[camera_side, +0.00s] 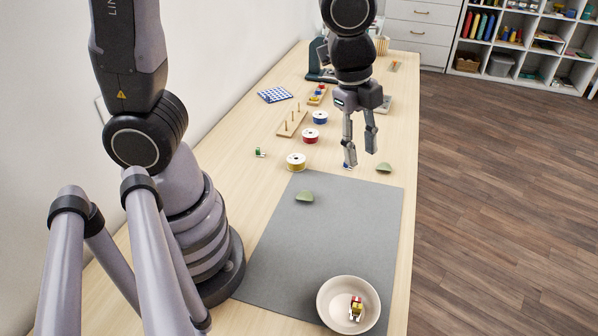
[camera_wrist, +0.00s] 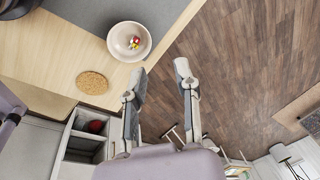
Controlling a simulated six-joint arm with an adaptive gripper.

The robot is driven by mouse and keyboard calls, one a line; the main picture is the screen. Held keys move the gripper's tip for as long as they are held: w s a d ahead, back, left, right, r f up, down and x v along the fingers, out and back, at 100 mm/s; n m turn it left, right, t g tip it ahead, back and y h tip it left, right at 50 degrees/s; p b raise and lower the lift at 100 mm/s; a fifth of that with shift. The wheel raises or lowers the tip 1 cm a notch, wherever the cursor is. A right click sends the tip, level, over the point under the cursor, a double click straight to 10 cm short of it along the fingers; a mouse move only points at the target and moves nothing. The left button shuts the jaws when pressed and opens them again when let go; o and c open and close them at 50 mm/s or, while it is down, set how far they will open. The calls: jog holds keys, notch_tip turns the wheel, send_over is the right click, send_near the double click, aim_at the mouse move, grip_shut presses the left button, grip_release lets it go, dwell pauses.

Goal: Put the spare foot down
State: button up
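My gripper (camera_side: 360,155) hangs over the table beyond the grey mat, fingers down and spread apart. The wrist view also shows my gripper (camera_wrist: 160,73) with a clear gap and nothing between the fingers. A small white and blue piece (camera_side: 347,166) shows right at one fingertip; I cannot tell whether they touch. A small piece with red, yellow and white parts (camera_side: 356,308) lies in the pale bowl (camera_side: 325,298), and shows in the wrist view too (camera_wrist: 135,42). A small green and white piece (camera_side: 261,152) lies left of the spools. I cannot tell which piece is the spare foot.
Green wedge-like pieces lie on the mat (camera_side: 305,197) and near the table's right edge (camera_side: 384,168). Most of the grey mat (camera_side: 300,250) is clear.

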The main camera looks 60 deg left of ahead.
jog(key=s+a+r+n+t+y, duration=0.1)
jog(key=s+a+r+n+t, duration=0.2)
jog(key=s+a+r+n, duration=0.8)
jog(key=a+r+n, duration=0.1)
jog(key=a+n, duration=0.2)
jog(key=n, duration=0.2)
jog(key=shift+s+n+t, duration=0.2)
jog(key=shift+n+t, duration=0.1)
